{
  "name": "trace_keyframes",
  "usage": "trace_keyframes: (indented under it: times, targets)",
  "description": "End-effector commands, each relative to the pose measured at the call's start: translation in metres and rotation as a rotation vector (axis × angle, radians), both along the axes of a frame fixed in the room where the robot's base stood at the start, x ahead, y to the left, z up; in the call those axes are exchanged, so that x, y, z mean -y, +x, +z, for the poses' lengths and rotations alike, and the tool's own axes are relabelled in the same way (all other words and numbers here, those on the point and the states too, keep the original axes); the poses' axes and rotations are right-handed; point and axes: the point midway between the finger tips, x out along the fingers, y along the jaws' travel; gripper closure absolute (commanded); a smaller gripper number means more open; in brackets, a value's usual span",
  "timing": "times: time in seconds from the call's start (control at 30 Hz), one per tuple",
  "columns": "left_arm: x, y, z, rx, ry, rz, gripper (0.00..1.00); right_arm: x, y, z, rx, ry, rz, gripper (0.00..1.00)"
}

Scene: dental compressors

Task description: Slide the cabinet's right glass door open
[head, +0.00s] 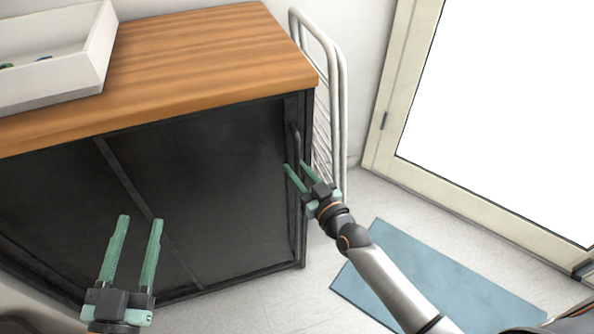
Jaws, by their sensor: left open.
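The cabinet (152,240) is black with a wooden top, and its dark glass front faces me. The right glass door (215,190) fills the right part of the front and looks shut. A dark vertical handle (296,143) is near its right edge. My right gripper (295,164) is at that edge, its green fingers apart, one on each side of the handle's line in the picture. I cannot tell whether they touch it. They hide the handle's lower part. My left gripper (139,218) is open and empty in front of the cabinet, lower left.
A white tray (95,65) with small items sits on the wooden top (200,55). A white metal rack (341,110) stands close to the cabinet's right side. A blue mat (440,280) lies on the floor under my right arm. A bright framed door (500,110) is at right.

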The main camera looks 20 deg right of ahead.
Motion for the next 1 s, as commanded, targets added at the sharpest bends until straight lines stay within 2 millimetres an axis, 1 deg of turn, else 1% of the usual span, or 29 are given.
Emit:
trace_keyframes:
  times: [0.1,0.3,0.5,0.57,1.0]
  targets:
    - [0.0001,-0.0004,0.0031,0.013,0.0,-0.002,0.5,-0.0005,0.0017,0.0001,0.0,0.0,0.0,0.7]
    - [0.0001,-0.0004,0.0032,0.013,0.0,-0.002,0.5,-0.0005,0.0015,0.0001,0.0,0.0,0.0,0.72]
    - [0.0001,-0.0004,0.003,0.012,0.001,-0.001,0.5,-0.0003,0.0015,0.0,0.0,0.001,0.0,0.94]
    - [0.0001,-0.0004,0.003,0.011,0.0,-0.002,0.5,-0.0003,0.0014,0.0,0.0,0.0,0.0,1.0]
    - [0.0001,-0.0004,0.0025,0.009,0.0,-0.001,0.5,-0.0001,0.0012,-0.0002,-0.001,0.0,0.0,1.0]
